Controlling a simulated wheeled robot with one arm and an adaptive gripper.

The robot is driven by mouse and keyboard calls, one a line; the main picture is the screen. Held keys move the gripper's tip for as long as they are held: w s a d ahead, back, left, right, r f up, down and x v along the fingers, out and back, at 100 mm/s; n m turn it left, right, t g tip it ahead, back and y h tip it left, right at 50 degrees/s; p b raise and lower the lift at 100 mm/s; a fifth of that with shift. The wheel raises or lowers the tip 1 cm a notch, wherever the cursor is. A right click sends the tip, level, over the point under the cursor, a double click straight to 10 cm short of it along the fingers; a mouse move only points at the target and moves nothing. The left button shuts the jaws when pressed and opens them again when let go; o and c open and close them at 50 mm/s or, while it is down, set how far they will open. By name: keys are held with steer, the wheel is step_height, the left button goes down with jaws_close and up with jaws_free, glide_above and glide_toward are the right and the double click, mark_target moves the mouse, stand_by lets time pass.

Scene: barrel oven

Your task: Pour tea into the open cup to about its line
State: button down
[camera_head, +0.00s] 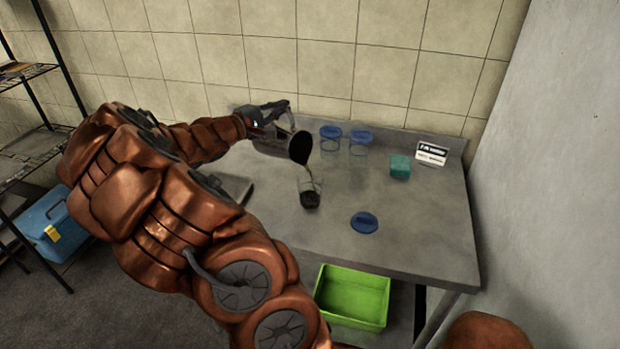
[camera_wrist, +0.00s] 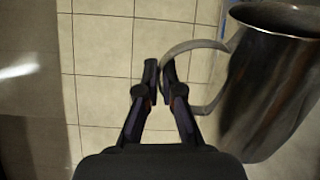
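My gripper (camera_head: 268,114) is shut on the handle of a grey metal jug (camera_head: 272,143), above the left part of the table. The jug is tipped to the right, with its dark mouth toward the open cup. A dark stream runs from its lip down into the clear open cup (camera_head: 310,184), which stands upright. Dark tea (camera_head: 310,200) lies in the cup's lower part; its line cannot be made out. In the wrist view, the jug (camera_wrist: 272,85) is on the right and its handle passes between my fingertips (camera_wrist: 160,85). The cup is not in that view.
A loose blue lid (camera_head: 364,222) lies right of the open cup. A teal block (camera_head: 400,166) and a small sign (camera_head: 432,153) stand at back right. A green bin (camera_head: 352,297) is below the front edge.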

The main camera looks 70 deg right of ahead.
steer(key=shift+b, duration=0.3)
steer(key=shift+s+a+r+m+b, duration=0.2)
steer(key=shift+s+r+m+b, duration=0.25)
steer(key=shift+b, duration=0.8)
stand_by(0.4)
steer(key=shift+w+d+n+p, duration=0.1)
steer(key=shift+w+n+p, duration=0.2)
steer(key=shift+p, duration=0.85)
steer(key=w+p, duration=0.1)
steer(key=p, duration=0.1)
steer(key=w+d+n+p, duration=0.1)
steer(key=p, duration=0.1)
steer(key=shift+f, duration=0.35)
steer(key=shift+w+d+f, duration=0.15)
steer(key=shift+w+f, duration=0.1)
steer(key=shift+f, duration=0.25)
steer(key=shift+w+n+p, duration=0.2)
steer(key=shift+n+p, duration=0.15)
steer(key=shift+p, duration=0.6)
steer(key=shift+w+d+f+n+p, duration=0.4)
steer(key=shift+w+f+n+p, duration=0.3)
steer(key=shift+w+f+n, duration=0.15)
steer(key=shift+w+d+f+n, duration=0.15)
steer(key=shift+w+f+n, duration=0.1)
steer(key=shift+f+n, duration=0.25)
steer(key=shift+f, duration=0.1)
